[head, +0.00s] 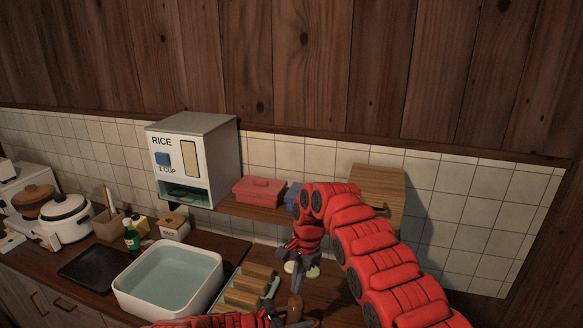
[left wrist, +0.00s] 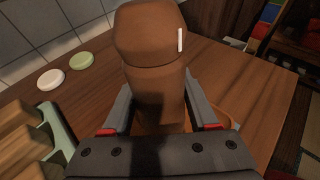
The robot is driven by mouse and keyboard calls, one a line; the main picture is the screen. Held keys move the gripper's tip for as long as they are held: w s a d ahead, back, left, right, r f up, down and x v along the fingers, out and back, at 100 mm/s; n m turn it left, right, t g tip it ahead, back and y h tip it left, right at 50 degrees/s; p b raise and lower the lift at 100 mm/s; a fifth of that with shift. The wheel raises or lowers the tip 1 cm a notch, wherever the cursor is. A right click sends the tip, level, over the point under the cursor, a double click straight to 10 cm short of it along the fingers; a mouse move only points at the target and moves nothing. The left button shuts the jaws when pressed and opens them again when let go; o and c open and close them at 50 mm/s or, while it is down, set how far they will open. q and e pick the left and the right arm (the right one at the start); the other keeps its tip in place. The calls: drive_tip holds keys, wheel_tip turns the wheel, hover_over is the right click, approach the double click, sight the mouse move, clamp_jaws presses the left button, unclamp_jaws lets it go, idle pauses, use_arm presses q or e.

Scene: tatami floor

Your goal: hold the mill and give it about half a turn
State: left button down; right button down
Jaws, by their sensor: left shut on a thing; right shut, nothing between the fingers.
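The mill (left wrist: 155,85) is a brown wooden grinder with a faceted head and a short white mark on the head's right side. In the left wrist view it stands upright between the fingers of my left gripper (left wrist: 163,118), which is shut on its lower body. In the head view only a small brown part of the mill (head: 296,281) shows, and my left gripper (head: 288,317) is at the bottom edge, partly cut off. My right gripper (head: 298,262) is shut and empty, just above the mill in the picture. Whether it touches the mill is unclear.
A green tray with wooden blocks (head: 247,286) lies left of the mill. A white disc (left wrist: 51,79) and a green disc (left wrist: 82,60) lie behind. A white water basin (head: 122,295), a rice dispenser (head: 222,160) and a red box (head: 259,191) stand farther left.

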use_arm(q)
drive_tip(key=shift+f, duration=0.15)
drive_tip(key=shift+c, duration=2.1)
unclamp_jaws()
drive_tip(key=o, duration=0.3)
use_arm(e)
drive_tip(key=shift+w+f, duration=0.1)
